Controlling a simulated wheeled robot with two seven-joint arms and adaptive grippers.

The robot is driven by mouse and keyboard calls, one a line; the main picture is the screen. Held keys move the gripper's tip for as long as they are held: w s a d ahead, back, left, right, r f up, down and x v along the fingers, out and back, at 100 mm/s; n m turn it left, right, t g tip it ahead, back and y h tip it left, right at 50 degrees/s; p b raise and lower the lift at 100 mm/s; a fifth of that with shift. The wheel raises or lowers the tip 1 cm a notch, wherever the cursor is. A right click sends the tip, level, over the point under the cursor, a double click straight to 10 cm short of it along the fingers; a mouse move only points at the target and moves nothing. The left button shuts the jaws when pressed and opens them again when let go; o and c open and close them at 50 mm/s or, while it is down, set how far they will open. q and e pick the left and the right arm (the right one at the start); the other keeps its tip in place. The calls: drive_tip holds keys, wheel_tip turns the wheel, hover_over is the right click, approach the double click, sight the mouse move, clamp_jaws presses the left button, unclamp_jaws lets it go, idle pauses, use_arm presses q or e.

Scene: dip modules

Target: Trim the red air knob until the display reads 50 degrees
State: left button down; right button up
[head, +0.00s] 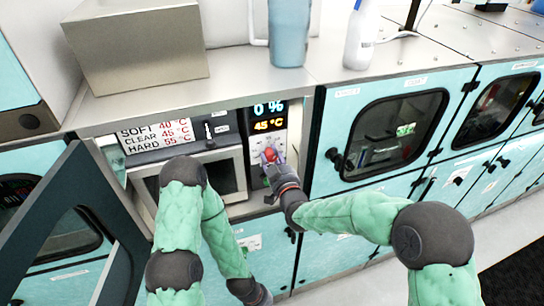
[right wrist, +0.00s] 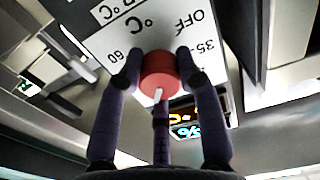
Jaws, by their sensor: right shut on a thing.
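The red air knob (head: 269,155) sits on the panel below the display (head: 268,117), which reads 0 % above and 45 °C below. My right gripper (head: 271,160) is at the knob. In the right wrist view its fingers are closed around the red knob (right wrist: 160,76), whose white pointer mark shows. The dial face (right wrist: 115,40) around it carries OFF, 35, 60 and °C, seen upside down. My left gripper (head: 260,297) hangs low in front of the cabinets; its fingers are too dark and small to read.
A sign (head: 155,135) left of the display lists SOFT 40 °C, CLEAR 45 °C, HARD 55 °C. A small lever (head: 209,133) stands beside it. A metal box (head: 135,45), a blue container (head: 289,32) and a white bottle (head: 361,35) stand on the counter above. An open dark-framed door (head: 85,205) stands at left.

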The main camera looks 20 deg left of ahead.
drive_tip(key=shift+m+b, duration=0.4)
drive_tip(key=shift+b, duration=0.4)
drive_tip(key=m+b, duration=0.5)
drive_tip(key=b, duration=0.3)
drive_tip(key=shift+r+m, duration=0.1)
drive_tip(key=shift+m, duration=0.2)
drive_tip(key=shift+r+m+b, duration=0.15)
drive_tip(key=shift+m+b, duration=0.65)
drive_tip(key=shift+b, duration=0.15)
drive_tip(key=shift+w, duration=0.1)
drive_tip(key=shift+d+r, duration=0.1)
drive_tip(key=o, duration=1.1)
drive_tip(key=shift+c, duration=0.2)
drive_tip(key=shift+o, duration=0.5)
drive_tip(key=shift+f, duration=0.2)
